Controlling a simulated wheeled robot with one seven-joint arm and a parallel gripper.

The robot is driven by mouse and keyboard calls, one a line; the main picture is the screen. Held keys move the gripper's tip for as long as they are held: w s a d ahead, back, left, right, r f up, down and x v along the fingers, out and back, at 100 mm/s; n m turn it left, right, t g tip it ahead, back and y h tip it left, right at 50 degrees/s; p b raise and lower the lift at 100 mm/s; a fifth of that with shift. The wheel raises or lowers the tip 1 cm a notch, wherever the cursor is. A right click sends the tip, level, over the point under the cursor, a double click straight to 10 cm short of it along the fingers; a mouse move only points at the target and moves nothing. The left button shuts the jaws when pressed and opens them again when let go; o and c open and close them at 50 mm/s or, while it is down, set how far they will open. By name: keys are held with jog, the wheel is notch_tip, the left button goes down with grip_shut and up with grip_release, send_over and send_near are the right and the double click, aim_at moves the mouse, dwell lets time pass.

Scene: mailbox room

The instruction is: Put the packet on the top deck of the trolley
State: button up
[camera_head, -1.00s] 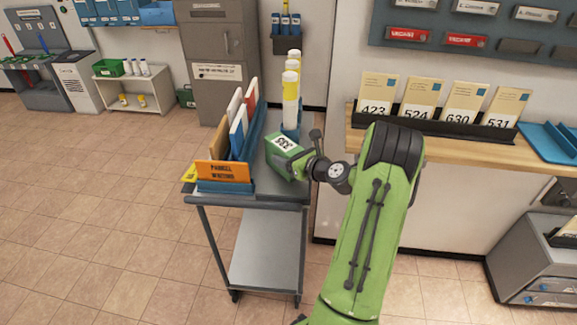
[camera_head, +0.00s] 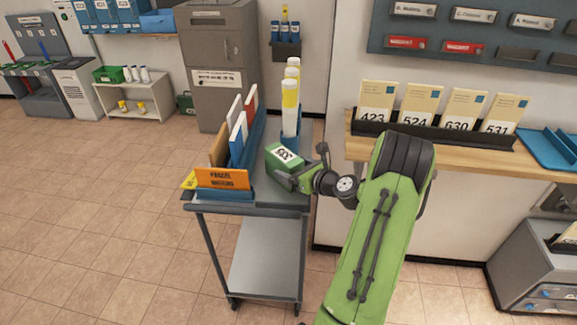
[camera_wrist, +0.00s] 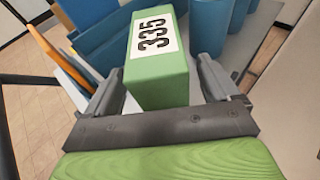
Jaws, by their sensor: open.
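The packet (camera_head: 285,157) is a green box with a white label reading 335. It rests on the top deck (camera_head: 282,188) of the grey trolley, right of the blue file rack. It also shows in the wrist view (camera_wrist: 158,62), with its label up and its near green end facing me. My gripper (camera_head: 293,181) is at the packet's near end, coming from the right. In the wrist view my gripper (camera_wrist: 165,85) is open, with one finger on each side of the packet and a gap visible at the right finger.
A blue rack (camera_head: 247,150) with upright envelopes and an orange parcel sign (camera_head: 221,178) fills the deck's left side. A wooden counter (camera_head: 440,151) with numbered cards is to the right. The floor at left is clear.

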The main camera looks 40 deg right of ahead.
jog(key=p+v, duration=0.1)
jog(key=v, duration=0.8)
jog(key=shift+s+r, duration=0.1)
jog(key=shift+r, duration=0.05)
